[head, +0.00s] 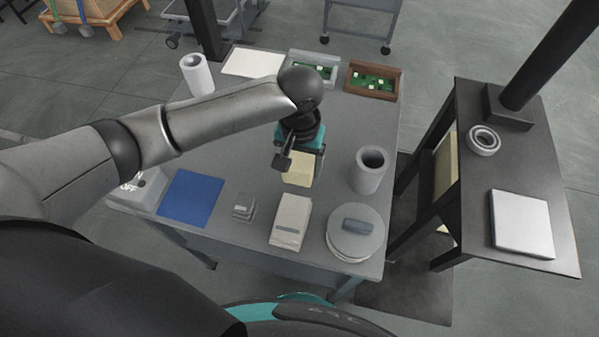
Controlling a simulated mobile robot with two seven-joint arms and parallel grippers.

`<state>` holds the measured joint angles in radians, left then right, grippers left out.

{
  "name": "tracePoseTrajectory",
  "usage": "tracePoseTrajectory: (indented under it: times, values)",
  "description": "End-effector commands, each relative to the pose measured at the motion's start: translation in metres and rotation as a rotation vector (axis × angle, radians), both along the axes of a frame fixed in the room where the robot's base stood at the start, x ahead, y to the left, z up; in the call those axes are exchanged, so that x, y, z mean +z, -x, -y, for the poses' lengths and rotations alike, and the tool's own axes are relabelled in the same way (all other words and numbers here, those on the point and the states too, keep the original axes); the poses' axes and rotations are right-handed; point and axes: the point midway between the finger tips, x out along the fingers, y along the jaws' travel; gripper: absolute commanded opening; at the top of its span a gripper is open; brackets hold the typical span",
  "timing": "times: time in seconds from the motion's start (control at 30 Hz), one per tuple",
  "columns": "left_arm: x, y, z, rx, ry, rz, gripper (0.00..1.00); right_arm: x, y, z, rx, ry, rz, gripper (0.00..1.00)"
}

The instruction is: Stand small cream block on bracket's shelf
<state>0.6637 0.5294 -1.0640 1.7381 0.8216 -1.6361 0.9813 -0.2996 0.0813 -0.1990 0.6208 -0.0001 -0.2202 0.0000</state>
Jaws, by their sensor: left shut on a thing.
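My left gripper (297,161) reaches over the middle of the grey table, pointing down. It is shut on a small cream block (299,174), which shows below its dark finger and teal part. The gripper hides the block's upper part, and I cannot tell whether the block touches the table. A pale block-like piece with a ledge and dark slot (291,216) stands near the front edge. A small grey stepped piece (243,207) is left of it. I cannot tell for sure which one is the bracket. My right gripper is out of view.
A grey cup (370,169) and a round lidded container (355,238) stand at the right. A blue mat (191,198) lies at the left. Two trays with green insides, one grey (299,69) and one brown (358,82), are at the back. A dark side table (541,185) stands at the right.

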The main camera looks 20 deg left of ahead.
Motion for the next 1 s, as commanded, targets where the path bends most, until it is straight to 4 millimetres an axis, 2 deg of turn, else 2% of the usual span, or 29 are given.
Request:
tracePoseTrajectory:
  times: [0.1, 0.2, 0.57, 0.6, 0.8, 1.0]
  values:
    - [-0.021, 0.001, 0.000, 0.000, -0.001, -0.003, 0.00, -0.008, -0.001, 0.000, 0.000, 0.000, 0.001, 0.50]
    - [-0.034, 0.001, 0.000, -0.001, 0.000, -0.002, 0.00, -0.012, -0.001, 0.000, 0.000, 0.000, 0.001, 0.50]
    - [-0.036, 0.000, 0.000, 0.000, 0.001, 0.000, 0.00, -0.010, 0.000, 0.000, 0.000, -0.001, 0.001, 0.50]
    - [-0.037, 0.000, 0.000, 0.000, 0.000, -0.001, 0.80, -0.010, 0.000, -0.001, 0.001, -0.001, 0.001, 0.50]
    - [-0.037, 0.000, 0.000, 0.000, 0.000, -0.001, 1.00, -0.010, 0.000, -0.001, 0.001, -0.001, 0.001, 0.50]
    - [-0.037, 0.000, 0.000, 0.000, 0.000, -0.001, 1.00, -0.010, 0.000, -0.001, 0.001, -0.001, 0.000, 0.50]
